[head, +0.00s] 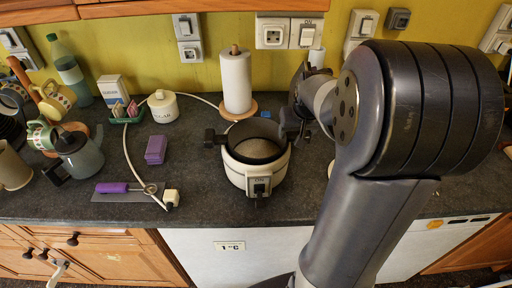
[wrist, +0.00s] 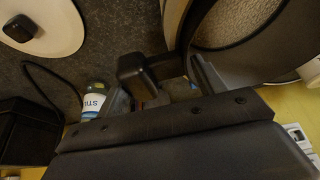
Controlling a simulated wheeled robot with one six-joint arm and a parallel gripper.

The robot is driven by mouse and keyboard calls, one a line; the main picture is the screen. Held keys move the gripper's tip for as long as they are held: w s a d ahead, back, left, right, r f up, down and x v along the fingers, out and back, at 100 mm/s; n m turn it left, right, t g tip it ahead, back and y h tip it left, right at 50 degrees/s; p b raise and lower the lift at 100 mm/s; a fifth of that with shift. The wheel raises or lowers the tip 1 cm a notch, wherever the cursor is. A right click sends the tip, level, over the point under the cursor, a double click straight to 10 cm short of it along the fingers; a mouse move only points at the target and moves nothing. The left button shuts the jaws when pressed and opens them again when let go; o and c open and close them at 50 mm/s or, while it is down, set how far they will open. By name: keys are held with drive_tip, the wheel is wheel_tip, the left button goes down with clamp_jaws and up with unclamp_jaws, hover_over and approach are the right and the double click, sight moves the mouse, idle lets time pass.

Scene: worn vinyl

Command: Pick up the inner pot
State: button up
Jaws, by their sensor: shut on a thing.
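The inner pot (head: 240,132) is dark with side handles and sits in the white cooker (head: 240,178), its rim showing above the cooker's body. My gripper (head: 291,124) is at the pot's right side, shut on its right handle. In the wrist view my gripper (wrist: 160,84) has the black handle (wrist: 138,68) between its fingers, and part of the pot's round rim and interior (wrist: 222,42) shows at the upper right. I cannot tell whether the pot is lifted at all. My arm hides the counter to the right.
A paper towel roll (head: 236,82) stands right behind the cooker. A purple box (head: 156,150), a purple-handled tool (head: 118,188) and a white cord lie to the left. A pale round thing with a black knob (wrist: 20,29) lies near my gripper. Bare counter lies between box and cooker.

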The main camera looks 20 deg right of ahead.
clamp_jaws()
drive_tip(key=shift+r, duration=0.1)
drive_tip(key=shift+r, duration=0.1)
